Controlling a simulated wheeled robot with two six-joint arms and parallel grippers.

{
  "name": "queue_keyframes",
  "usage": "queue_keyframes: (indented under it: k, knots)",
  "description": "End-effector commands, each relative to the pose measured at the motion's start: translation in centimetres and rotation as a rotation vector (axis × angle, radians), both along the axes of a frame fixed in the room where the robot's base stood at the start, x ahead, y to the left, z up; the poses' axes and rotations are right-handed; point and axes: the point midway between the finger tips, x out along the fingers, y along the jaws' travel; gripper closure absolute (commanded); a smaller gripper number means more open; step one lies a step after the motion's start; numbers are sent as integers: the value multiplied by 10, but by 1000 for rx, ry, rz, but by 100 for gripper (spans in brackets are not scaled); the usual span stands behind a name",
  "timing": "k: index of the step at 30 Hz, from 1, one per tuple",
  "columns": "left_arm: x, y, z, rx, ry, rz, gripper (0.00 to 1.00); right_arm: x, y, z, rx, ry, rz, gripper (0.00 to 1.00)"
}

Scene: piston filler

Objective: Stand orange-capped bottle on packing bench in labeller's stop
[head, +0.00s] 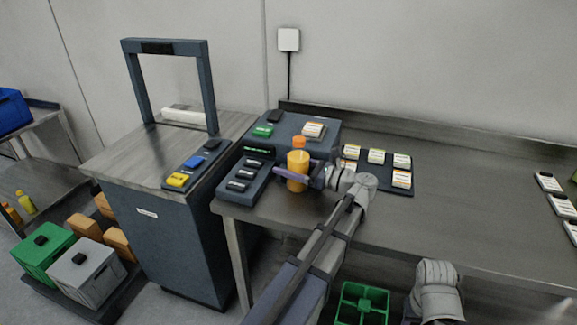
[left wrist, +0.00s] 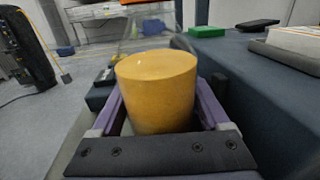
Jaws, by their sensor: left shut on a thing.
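The orange-capped bottle (head: 298,171), with an amber body, is upright over the left end of the packing bench (head: 470,215). My left gripper (head: 296,174) is shut around its body from the right. In the left wrist view the amber body (left wrist: 156,92) fills the space between the two purple fingers. I cannot tell whether its base touches the bench. A dark unit with a small green display (head: 244,180) is just left of the bottle, and a dark raised box (head: 318,127) is behind it. The labeller's stop is not clearly made out.
A dark tray of white-labelled items (head: 402,180) lies right of the bottle. A dark cabinet with a frame on top (head: 165,235) stands left of the bench. A green divided crate (head: 362,305) is below. The bench middle is clear.

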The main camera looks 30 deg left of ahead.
Motion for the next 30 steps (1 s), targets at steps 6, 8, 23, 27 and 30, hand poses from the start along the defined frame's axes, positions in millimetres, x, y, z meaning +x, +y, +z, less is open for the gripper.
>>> queue_keyframes:
  k: [6,8,23,27,30]
  knots:
    - [-2,0,-9,-13,5,2,100,0,0,-7,0,0,0,50]
    - [-3,-1,-10,-12,6,3,100,0,0,-8,0,0,0,50]
    - [-6,-1,-14,-12,8,5,5,0,0,-11,0,0,0,50]
    - [-7,-1,-14,-12,8,5,0,0,0,-12,0,0,0,50]
    - [-7,-2,-15,-13,8,5,0,0,0,-12,0,0,0,50]
